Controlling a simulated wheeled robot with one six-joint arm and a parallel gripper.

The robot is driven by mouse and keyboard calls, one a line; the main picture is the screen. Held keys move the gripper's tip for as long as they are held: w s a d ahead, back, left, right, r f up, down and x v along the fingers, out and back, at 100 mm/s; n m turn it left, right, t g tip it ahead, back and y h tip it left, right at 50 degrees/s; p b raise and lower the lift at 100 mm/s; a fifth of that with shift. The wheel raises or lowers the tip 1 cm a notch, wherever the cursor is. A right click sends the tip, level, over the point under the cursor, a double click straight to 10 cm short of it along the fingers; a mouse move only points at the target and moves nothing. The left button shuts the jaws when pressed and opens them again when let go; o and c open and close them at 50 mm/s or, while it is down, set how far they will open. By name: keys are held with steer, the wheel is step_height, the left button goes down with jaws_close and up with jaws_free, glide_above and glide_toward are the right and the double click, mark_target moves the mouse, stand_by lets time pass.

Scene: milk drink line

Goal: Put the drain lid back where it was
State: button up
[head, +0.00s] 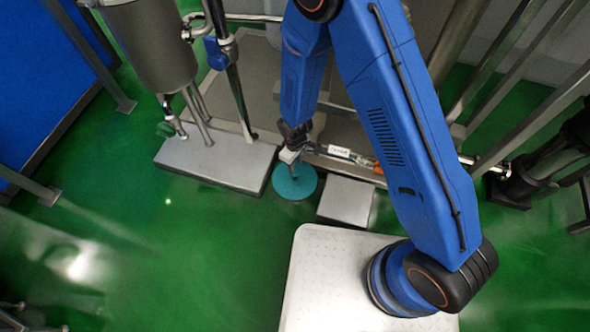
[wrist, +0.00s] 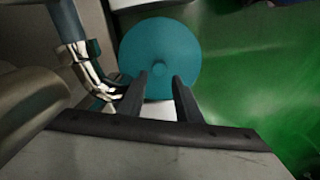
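The drain lid is a round teal disc (head: 303,187) with a small raised knob at its centre. It lies flat and low by the green floor, between two grey blocks in the head view. In the wrist view the lid (wrist: 158,42) fills the upper middle. My gripper (head: 292,170) points down over the lid. Its two dark fingers (wrist: 160,76) are apart, with the knob just past and between their tips in the picture. I see no contact with the knob. What is under the lid is hidden, and no separate drain opening shows.
A long grey block (head: 215,163) lies left of the lid and a smaller grey block (head: 347,200) right of it. Metal pipes (wrist: 85,65) run close to the gripper. A steel tank (head: 150,45) stands at upper left. Open green floor (head: 200,250) lies in front.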

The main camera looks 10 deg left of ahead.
steer(key=shift+r, duration=2.65)
